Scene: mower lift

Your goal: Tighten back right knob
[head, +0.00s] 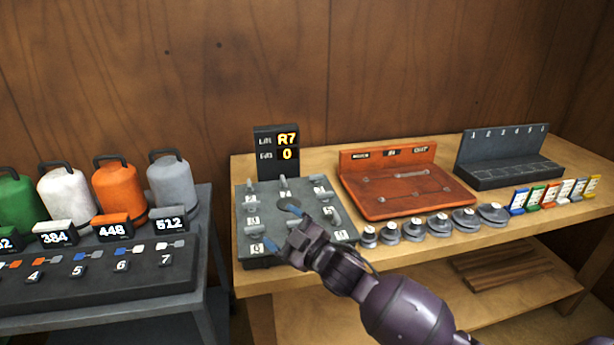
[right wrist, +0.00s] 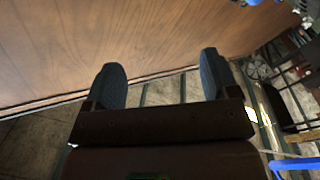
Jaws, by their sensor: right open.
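No mower or lift shows, and I cannot pick out a back right knob in either view. My right gripper (head: 281,226) reaches in from the lower right of the head view, over the front part of a dark grey board (head: 262,190) with small grey fittings and number tags. Its two blue-grey fingertips are apart with nothing seen between them; I cannot tell whether they touch the board. In the right wrist view the gripper (right wrist: 162,80) is open and empty, with a brown wooden panel and tiled floor beyond it. My left gripper is out of view.

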